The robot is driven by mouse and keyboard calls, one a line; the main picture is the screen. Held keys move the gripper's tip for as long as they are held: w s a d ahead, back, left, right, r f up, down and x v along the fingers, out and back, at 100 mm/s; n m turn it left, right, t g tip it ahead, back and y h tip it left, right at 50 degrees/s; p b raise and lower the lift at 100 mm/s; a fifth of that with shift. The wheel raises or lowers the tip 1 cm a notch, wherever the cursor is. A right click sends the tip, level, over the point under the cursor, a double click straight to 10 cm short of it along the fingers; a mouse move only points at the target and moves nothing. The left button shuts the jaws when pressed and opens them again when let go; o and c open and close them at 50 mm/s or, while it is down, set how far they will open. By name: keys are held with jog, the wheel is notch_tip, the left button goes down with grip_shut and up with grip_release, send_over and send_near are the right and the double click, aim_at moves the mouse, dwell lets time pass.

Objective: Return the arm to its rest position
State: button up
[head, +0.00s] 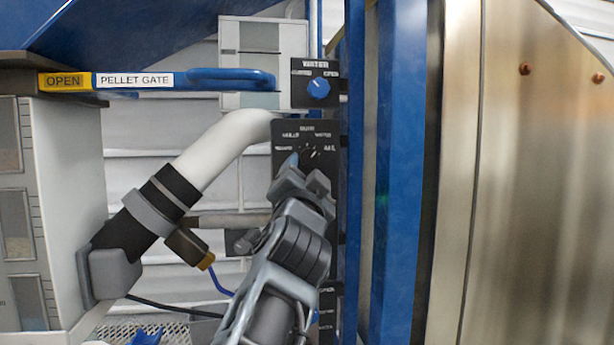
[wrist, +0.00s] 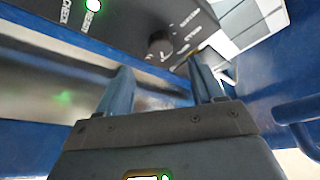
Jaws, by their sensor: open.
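My gripper (head: 302,178) is raised in front of a black dial panel (head: 290,133) in the middle of the head view. In the wrist view my gripper (wrist: 162,78) shows two blue-grey fingers spread apart with nothing between them. Beyond the fingertips is a dark round knob (wrist: 160,43) on a black panel. The fingers look apart from this knob, though the exact distance cannot be told. In the head view my gripper and arm hide the lower part of the dial panel.
A blue upright post (head: 398,200) and a steel wall (head: 535,180) stand close on the right. A white pipe (head: 232,147) with a black sleeve is left of my arm. Above are the pellet gate handle (head: 232,78) and a blue water knob (head: 318,88).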

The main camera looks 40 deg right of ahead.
dwell(0.5)
jog(key=s+a+f+n+t+y+p, duration=0.1)
jog(key=s+a+f+n+t+y, duration=0.3)
jog(key=s+f+n+y, duration=0.55)
jog(key=s+a+f+n+t+y+p, duration=0.25)
jog(key=s+a+f+n+y, duration=0.45)
jog(key=f+n, duration=0.5)
jog(key=s+a+f+m+g, duration=0.1)
jog(key=s+a+f+g, duration=0.1)
jog(key=s, duration=0.6)
jog(key=s+a+f+m+g, duration=0.1)
jog(key=s+a+f, duration=0.2)
jog(key=s, duration=0.5)
jog(key=s+a+f+m+g, duration=0.1)
jog(key=s+a+f+g, duration=0.1)
jog(key=s, duration=0.7)
jog(key=shift+a+f+g, duration=0.35)
jog(key=shift+a+f, duration=0.3)
